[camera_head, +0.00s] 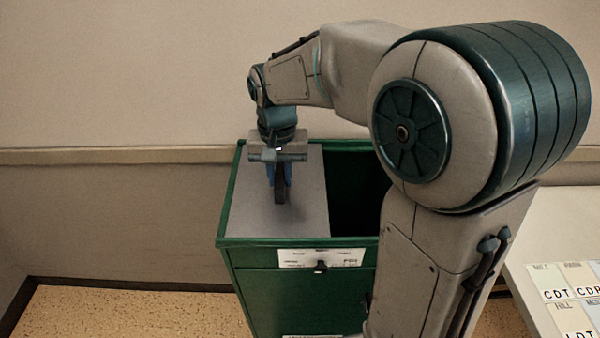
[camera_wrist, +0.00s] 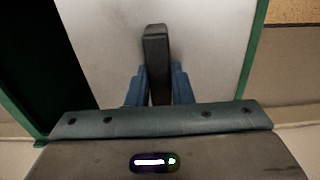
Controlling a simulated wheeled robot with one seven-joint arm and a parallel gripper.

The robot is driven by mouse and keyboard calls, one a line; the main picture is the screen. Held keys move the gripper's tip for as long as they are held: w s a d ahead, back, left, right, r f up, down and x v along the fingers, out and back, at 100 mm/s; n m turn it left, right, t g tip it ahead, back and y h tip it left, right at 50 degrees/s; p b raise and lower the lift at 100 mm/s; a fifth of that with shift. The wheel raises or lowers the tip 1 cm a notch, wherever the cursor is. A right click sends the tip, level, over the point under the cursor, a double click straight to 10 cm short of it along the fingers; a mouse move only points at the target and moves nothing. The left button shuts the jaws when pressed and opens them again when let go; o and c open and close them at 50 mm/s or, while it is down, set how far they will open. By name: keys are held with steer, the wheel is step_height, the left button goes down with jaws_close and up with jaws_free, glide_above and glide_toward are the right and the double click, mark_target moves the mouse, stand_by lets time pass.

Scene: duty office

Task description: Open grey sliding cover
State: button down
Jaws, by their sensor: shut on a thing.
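The grey sliding cover (camera_head: 303,190) lies on top of a green cabinet (camera_head: 295,242) and covers the left part of its top. To its right the cabinet's top is open and dark inside. A black upright handle (camera_head: 281,188) stands on the cover. My gripper (camera_head: 279,176) comes down from above and is shut on this handle. In the wrist view the blue fingers (camera_wrist: 159,88) sit on either side of the black handle (camera_wrist: 156,45), with the grey cover (camera_wrist: 205,35) behind it. My arm hides the right end of the cabinet.
A white table (camera_head: 545,225) with several lettered cards (camera_head: 572,318) stands at the right. A wall with a beige rail (camera_head: 110,156) runs behind the cabinet. The cabinet front has a white label (camera_head: 322,257) and a small black knob. Speckled floor (camera_head: 120,315) is clear at the left.

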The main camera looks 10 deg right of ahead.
mark_target(276, 174)
steer(key=shift+w+a, duration=0.1)
steer(key=shift+a, duration=0.3)
steer(key=c, duration=1.3)
jaws_free()
step_height(276, 174, up, 14)
steer(key=shift+f, duration=0.1)
